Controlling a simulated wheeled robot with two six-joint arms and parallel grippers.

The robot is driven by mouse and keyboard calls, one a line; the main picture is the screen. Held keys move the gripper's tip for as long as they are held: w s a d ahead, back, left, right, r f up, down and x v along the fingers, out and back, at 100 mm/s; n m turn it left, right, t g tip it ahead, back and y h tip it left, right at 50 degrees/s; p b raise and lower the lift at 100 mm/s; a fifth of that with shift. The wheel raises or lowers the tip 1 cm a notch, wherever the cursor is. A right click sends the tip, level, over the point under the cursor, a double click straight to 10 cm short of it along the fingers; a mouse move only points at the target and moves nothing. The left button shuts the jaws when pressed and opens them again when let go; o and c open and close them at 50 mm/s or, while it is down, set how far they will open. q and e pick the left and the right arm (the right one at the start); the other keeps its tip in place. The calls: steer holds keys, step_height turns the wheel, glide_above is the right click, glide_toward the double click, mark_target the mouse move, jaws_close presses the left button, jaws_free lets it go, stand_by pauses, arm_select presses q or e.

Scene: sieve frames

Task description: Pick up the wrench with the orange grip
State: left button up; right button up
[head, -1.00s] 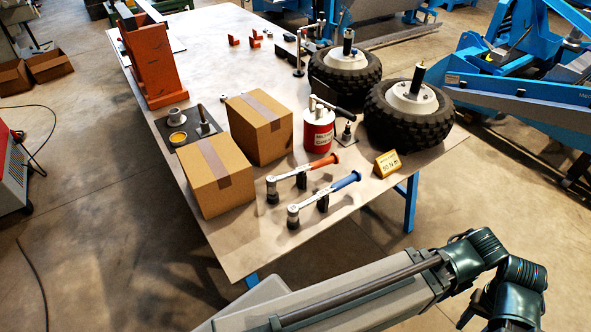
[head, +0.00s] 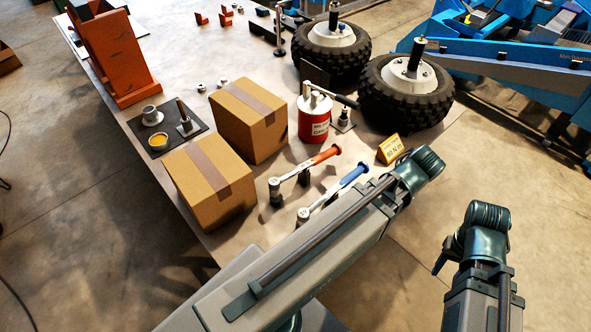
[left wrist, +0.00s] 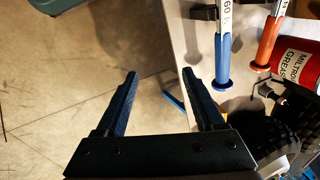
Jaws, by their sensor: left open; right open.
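The wrench with the orange grip (head: 325,155) rests on small dark supports on the table, its grip pointing right and away. In the left wrist view its orange grip (left wrist: 266,45) shows at the upper right. A similar wrench with a blue grip (head: 352,175) lies beside it, nearer me, partly behind my left arm. The blue grip (left wrist: 222,65) is closer to my left gripper in the wrist view. My left gripper (left wrist: 158,76) is open and empty, off the table's edge. My right gripper (head: 444,256) is open, beyond the table to the right, its fingers seen only in small part.
Two cardboard boxes (head: 212,183) stand left of the wrenches. A red grease can (head: 314,120), a small yellow sign (head: 390,149) and two large tires (head: 407,95) stand behind and right. The table's front edge and open floor (head: 530,180) lie near my grippers.

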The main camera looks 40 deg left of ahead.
arm_select(q)
steer(key=w+a+r+y, duration=0.1)
steer(key=w+a+y, duration=0.15)
steer(key=a, duration=0.85)
glide_toward(317, 161)
steer(key=shift+n+t+y, duration=0.3)
steer(key=shift+n+y, duration=0.1)
steer(key=shift+y, duration=0.05)
steer(key=b+x, duration=0.5)
steer(key=b, duration=0.1)
steer(key=shift+w+f, duration=0.2)
steer(key=shift+f, duration=0.05)
steer(key=shift+a+f+b, duration=0.3)
steer(key=shift+a+b, duration=0.05)
steer(key=shift+b, duration=0.15)
steer(key=f+b, duration=0.1)
steer(key=a+f+b, duration=0.1)
steer(key=b, duration=0.1)
steer(key=f+b, duration=0.1)
steer(key=f, duration=0.1)
steer(key=shift+s+a+f, duration=0.1)
steer(key=shift+s+a, duration=0.1)
steer(key=shift+a, duration=0.1)
steer(key=shift+w+a+f+b, duration=0.1)
steer(key=shift+a+f+b, duration=0.2)
steer(key=shift+f+b, duration=0.15)
steer(key=shift+r, duration=0.2)
